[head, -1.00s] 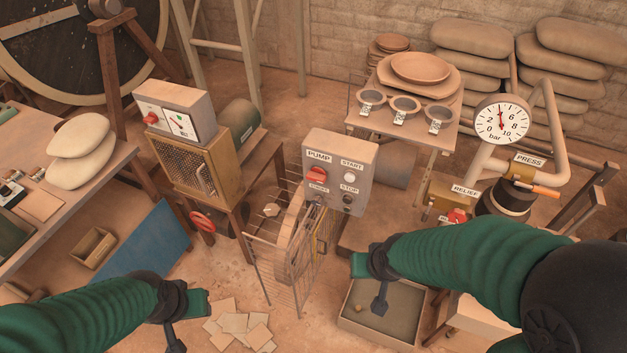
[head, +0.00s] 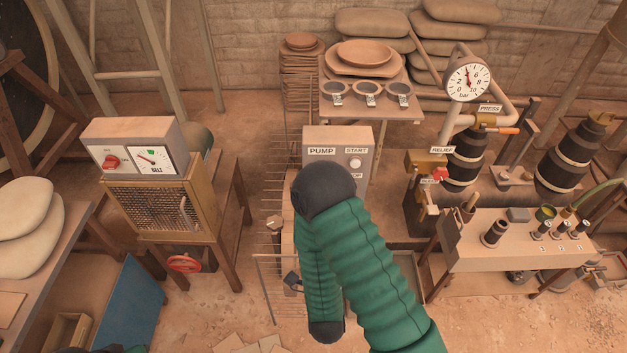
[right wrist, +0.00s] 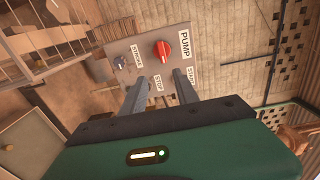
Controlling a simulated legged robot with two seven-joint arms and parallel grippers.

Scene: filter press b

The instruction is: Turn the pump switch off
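The grey pump box (head: 338,133) stands at the middle of the head view, with its PUMP and START labels and a white button showing. My right arm covers its red switch there. In the right wrist view, the panel (right wrist: 118,46) appears turned sideways. The red switch knob (right wrist: 162,49) shows beside the PUMP label. My right gripper (right wrist: 160,82) faces the panel with its two fingers apart and nothing between them. The fingers point toward the area around the knob and the STOP label. I cannot tell that they touch anything.
A BELT control box (head: 136,146) with another red knob stands on the left. A table with bowls (head: 370,102) is behind the pump box. The press gauge (head: 468,79) and red relief knob (head: 440,174) are to the right. A wire rack (head: 272,270) stands below the box.

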